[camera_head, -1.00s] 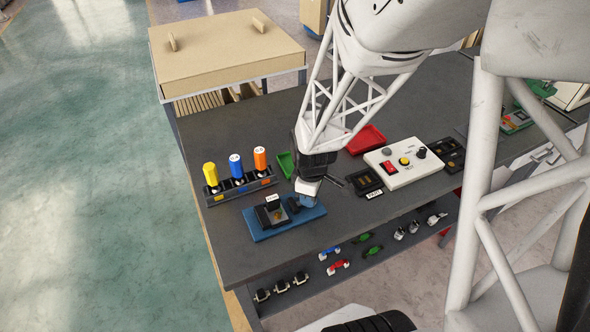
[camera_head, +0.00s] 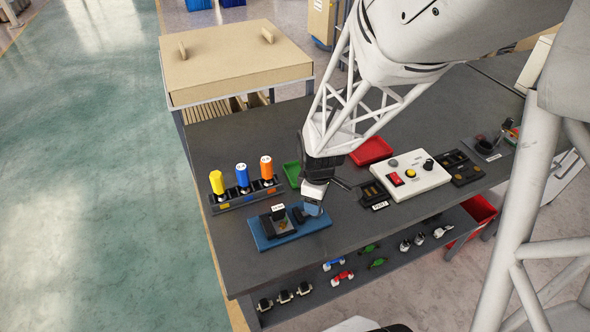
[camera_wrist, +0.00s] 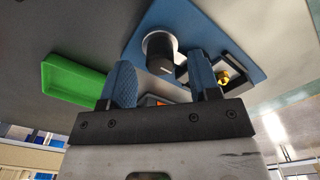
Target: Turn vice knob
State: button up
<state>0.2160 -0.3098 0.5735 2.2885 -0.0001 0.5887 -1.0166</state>
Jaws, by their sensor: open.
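The vice (camera_head: 278,222) is a black block with a brass-coloured piece in it, fixed on a blue base plate (camera_head: 259,238) near the table's front left. In the wrist view the vice (camera_wrist: 235,78) shows at the right, partly behind a finger. The dark round vice knob (camera_wrist: 161,48) stands beside it on the blue plate (camera_wrist: 195,27). My gripper (camera_head: 312,210) is over the right part of the plate. In the wrist view my gripper (camera_wrist: 164,82) is open, its two blue fingers apart, with the knob ahead of the gap. Contact with the knob cannot be told.
Yellow, blue and orange bottles stand in a black rack (camera_head: 250,198) behind the vice. A green tray (camera_head: 292,173) and a red tray (camera_head: 371,152) lie farther back. A white control box (camera_head: 418,178) is to the right. The grey table (camera_head: 230,262) is clear in front.

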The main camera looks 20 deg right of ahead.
notch_tip(320, 180, up, 5)
jog(key=shift+r, duration=0.1)
dwell(0.3)
jog(key=shift+a+r, duration=0.15)
jog(key=shift+r, duration=0.2)
jog(key=s+a+r+m+t, duration=0.1)
jog(key=s+a+r+m, duration=0.1)
jog(key=r, duration=0.4)
jog(key=s+a+r+m, duration=0.3)
jog(key=s+r+m, duration=0.1)
jog(key=s+r, duration=0.1)
jog(key=s+a+r+m+t, duration=0.1)
jog(key=s+a+r+m, duration=0.2)
jog(key=r, duration=0.5)
jog(key=shift+s+a+t, duration=0.15)
jog(key=shift+s+t, duration=0.15)
jog(key=shift+s, duration=0.45)
